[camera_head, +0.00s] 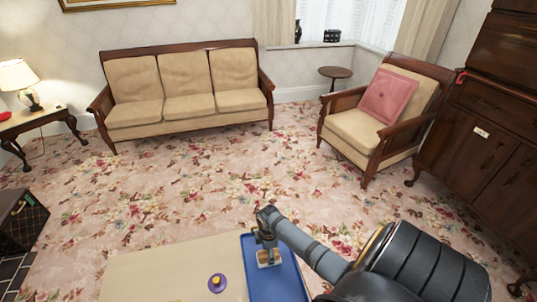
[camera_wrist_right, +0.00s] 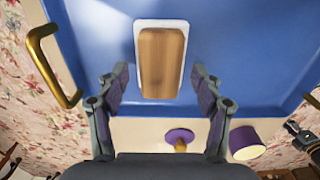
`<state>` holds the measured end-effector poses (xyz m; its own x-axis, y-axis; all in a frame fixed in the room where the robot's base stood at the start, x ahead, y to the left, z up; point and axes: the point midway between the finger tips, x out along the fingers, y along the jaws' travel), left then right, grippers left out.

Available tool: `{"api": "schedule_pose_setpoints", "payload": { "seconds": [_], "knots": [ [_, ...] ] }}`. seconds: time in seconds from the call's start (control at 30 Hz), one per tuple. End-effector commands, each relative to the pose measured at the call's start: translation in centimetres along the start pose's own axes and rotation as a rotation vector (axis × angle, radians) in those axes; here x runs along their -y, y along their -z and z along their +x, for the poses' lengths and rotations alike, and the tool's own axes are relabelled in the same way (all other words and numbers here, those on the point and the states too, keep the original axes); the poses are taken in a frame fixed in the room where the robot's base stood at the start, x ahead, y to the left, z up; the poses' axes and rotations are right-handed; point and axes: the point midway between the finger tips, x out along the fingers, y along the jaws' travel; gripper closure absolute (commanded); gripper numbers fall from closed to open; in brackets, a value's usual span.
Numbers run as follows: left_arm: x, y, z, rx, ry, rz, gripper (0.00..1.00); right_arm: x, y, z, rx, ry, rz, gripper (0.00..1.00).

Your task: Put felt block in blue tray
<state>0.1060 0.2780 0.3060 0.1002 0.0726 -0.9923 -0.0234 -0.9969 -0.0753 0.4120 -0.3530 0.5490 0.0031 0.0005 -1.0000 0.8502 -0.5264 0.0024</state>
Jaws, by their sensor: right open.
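The felt block (camera_wrist_right: 162,62), a wooden-topped block with a pale base, lies inside the blue tray (camera_wrist_right: 240,65) in the right wrist view. In the head view the block (camera_head: 269,257) shows at the upper part of the tray (camera_head: 279,284), partly covered by my gripper. My right gripper (camera_wrist_right: 160,80) is open, with one finger on each side of the block's near end and visible gaps between. It also shows above the block in the head view (camera_head: 267,247).
The tray has a brass handle (camera_wrist_right: 50,65) and raised edges. A purple disc with a knob (camera_head: 217,283) stands on the pale tabletop (camera_head: 150,272) left of the tray. A purple-and-cream cylinder (camera_wrist_right: 246,143) stands near the tray. The tabletop's left part is clear.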

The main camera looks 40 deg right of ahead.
Motion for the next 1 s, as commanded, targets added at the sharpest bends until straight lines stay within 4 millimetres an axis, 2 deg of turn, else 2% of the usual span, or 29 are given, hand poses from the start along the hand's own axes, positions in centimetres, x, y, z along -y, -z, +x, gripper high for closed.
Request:
{"api": "schedule_pose_setpoints", "payload": {
  "seconds": [0.03,0.2,0.4,0.57,1.0],
  "knots": [
    [0.1,0.1,-0.7,0.000,0.000,0.000,0.58,-0.1,-0.1,-1.6,0.001,-0.004,-0.003,0.33],
    [0.2,0.2,-1.7,0.000,0.001,0.000,0.58,-0.1,-0.1,-5.9,0.002,-0.005,-0.002,0.33],
    [0.3,0.2,-2.3,0.000,0.001,0.001,0.58,0.0,-0.1,-9.4,0.001,-0.001,-0.001,0.33],
    [0.3,0.3,-2.4,0.000,0.001,0.000,0.58,0.0,-0.1,-10.4,0.002,-0.001,-0.001,0.33],
    [0.3,0.2,-2.3,0.000,0.001,0.001,0.58,0.0,0.0,-10.4,0.001,0.000,0.000,0.33]
  ]
}}
